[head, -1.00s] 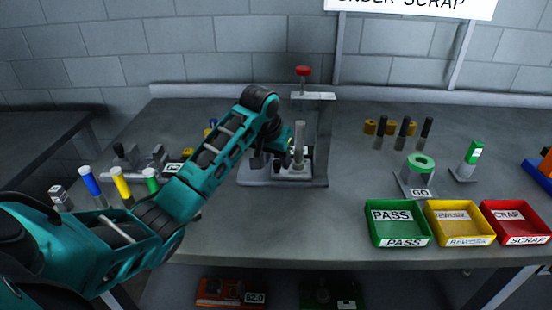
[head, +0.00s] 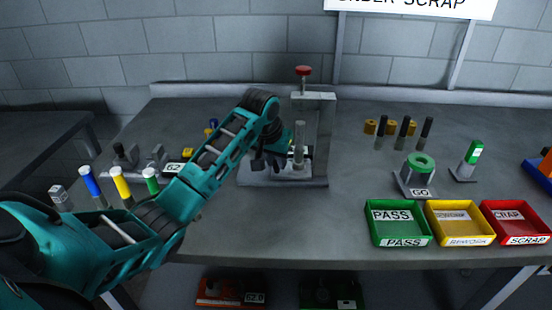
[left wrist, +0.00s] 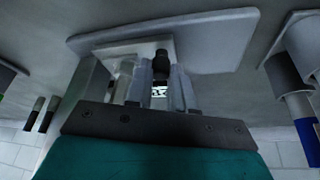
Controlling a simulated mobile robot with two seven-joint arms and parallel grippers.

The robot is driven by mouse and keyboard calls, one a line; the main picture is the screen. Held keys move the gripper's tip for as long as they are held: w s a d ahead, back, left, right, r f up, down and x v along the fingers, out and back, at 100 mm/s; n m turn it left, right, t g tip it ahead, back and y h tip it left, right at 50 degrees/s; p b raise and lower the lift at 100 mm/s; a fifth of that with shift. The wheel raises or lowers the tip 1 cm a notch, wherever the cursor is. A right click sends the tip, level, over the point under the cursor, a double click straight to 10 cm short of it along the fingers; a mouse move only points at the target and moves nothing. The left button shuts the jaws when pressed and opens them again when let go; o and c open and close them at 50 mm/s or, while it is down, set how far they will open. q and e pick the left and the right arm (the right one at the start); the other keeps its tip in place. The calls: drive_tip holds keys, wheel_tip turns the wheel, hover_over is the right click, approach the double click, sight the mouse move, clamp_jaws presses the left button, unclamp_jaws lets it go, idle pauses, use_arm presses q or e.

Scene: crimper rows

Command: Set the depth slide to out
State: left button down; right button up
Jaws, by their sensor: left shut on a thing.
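The crimper stands on the bench with a grey base plate (head: 308,181), an upright column (head: 324,118) and a red knob (head: 302,71) on top. A grey cylinder (head: 299,142) stands upright on the base. My left gripper (head: 264,164) is low at the left side of the base. In the left wrist view its fingers (left wrist: 162,84) are shut on a small black knob (left wrist: 161,62), in front of a pale block (left wrist: 112,50) on the base plate. The head view does not show the knob or the slide's marking clearly, as my gripper covers them.
Green (head: 398,224), yellow (head: 460,224) and red (head: 516,223) trays stand at the front right. A green ring gauge (head: 420,163) stands behind them. The bench is clear between the crimper and the trays.

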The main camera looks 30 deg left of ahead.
use_arm(q)
drive_tip(key=shift+a, duration=0.1)
drive_tip(key=s+a, duration=0.1)
drive_tip(key=a, duration=0.1)
drive_tip(key=s+a, duration=0.2)
drive_tip(key=a, duration=0.1)
drive_tip(key=s+a, duration=0.1)
drive_tip(key=a, duration=0.1)
drive_tip(key=shift+s+a, duration=0.2)
drive_tip(key=shift+s, duration=0.1)
drive_tip(key=c, duration=1)
unclamp_jaws()
drive_tip(key=shift+s+a, duration=0.1)
drive_tip(key=v, duration=1.2)
drive_tip(key=shift+s+r, duration=0.15)
drive_tip(key=shift+r, duration=0.25)
